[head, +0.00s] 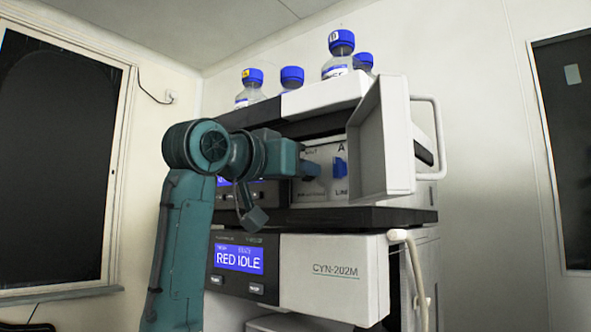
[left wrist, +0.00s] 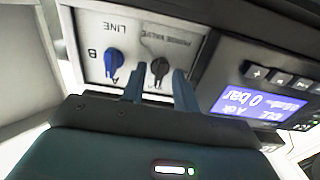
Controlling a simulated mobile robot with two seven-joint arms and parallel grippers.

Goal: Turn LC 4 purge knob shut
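The dark purge valve knob (left wrist: 158,68) shows in the left wrist view on a pale panel marked "PURGE VALVE". A blue selector knob (left wrist: 112,65) marked LINE, A and B sits beside it; it also shows in the head view (head: 340,167). My left gripper (left wrist: 158,80) is open, its two blue-grey fingers apart, with the purge knob showing between the fingertips. I cannot tell whether they touch it. In the head view my left gripper (head: 313,172) reaches into the module's open front and hides the purge knob. My right gripper is in neither view.
An opened white door (head: 385,140) stands out just right of the panel. Blue-capped bottles (head: 341,55) stand on top of the stack. The module below (head: 333,275) shows "RED IDLE". A display (left wrist: 258,104) beside the knobs reads 0 bar.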

